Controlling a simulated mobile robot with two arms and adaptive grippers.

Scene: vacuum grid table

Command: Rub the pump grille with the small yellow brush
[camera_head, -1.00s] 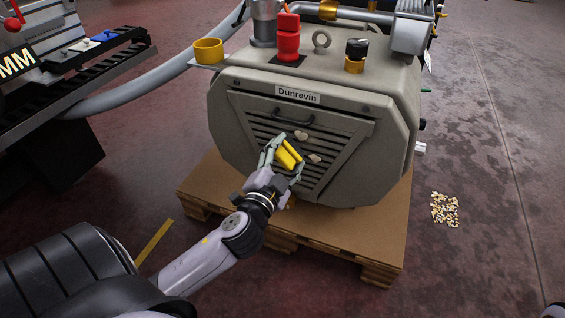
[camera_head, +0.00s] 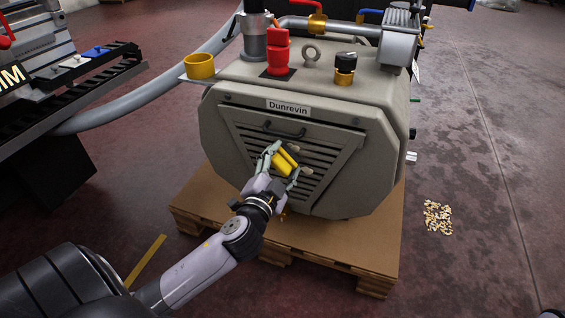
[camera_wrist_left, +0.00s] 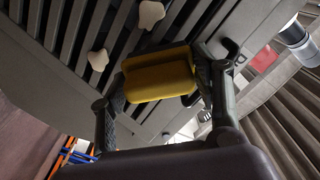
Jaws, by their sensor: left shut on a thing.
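The small yellow brush (camera_head: 284,162) is held in my left gripper (camera_head: 280,169), which is shut on it in front of the pump. In the left wrist view the brush (camera_wrist_left: 160,78) sits between the two fingers and overlaps the grille slats (camera_wrist_left: 110,25). I cannot tell whether it touches them. The pump grille (camera_head: 318,165) is a dark slatted panel on the grey pump (camera_head: 385,150) labelled Dunrevin. Two pale blobs lie on the slats, one upper (camera_wrist_left: 151,14) and one left (camera_wrist_left: 98,60). My right gripper is not in view.
The pump stands on a wooden pallet (camera_head: 345,250). A yellow cup (camera_head: 201,66) sits on a ledge at its upper left. A grey hose (camera_head: 140,105) runs left to a machine (camera_head: 60,80). Small pale bits (camera_head: 438,217) lie on the floor at right.

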